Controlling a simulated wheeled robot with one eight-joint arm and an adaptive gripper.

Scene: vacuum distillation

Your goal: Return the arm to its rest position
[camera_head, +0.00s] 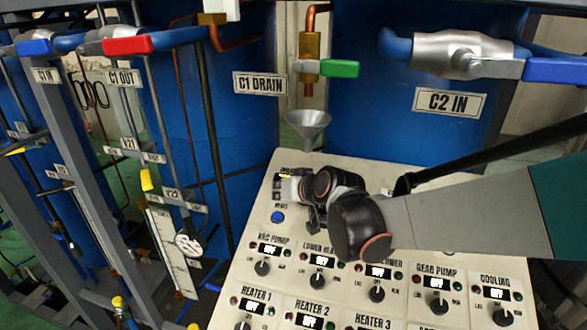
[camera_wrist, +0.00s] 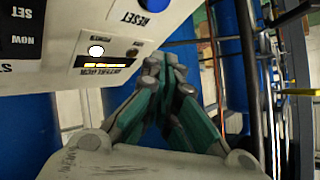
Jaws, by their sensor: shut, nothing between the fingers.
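My arm reaches in from the right in the head view, across the upper part of the beige control panel (camera_head: 235,292). My gripper (camera_head: 290,188) is at the panel's upper left, above and close to the blue reset button (camera_head: 278,217). In the wrist view, my gripper (camera_wrist: 164,62) has its grey and teal fingers drawn together at the tips, with nothing between them. The reset button (camera_wrist: 155,4) shows at the top of that view. Whether the fingers touch the panel is unclear. My arm hides part of the panel's upper labels.
Knobs such as the vacuum pump knob (camera_head: 262,268) stand up from the panel below my arm. Behind are blue tanks (camera_head: 372,125), a green-handled drain valve (camera_head: 338,68), a funnel (camera_head: 309,125) and the blue-handled C2 IN valve (camera_head: 555,70). Pipes and frame bars crowd the left.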

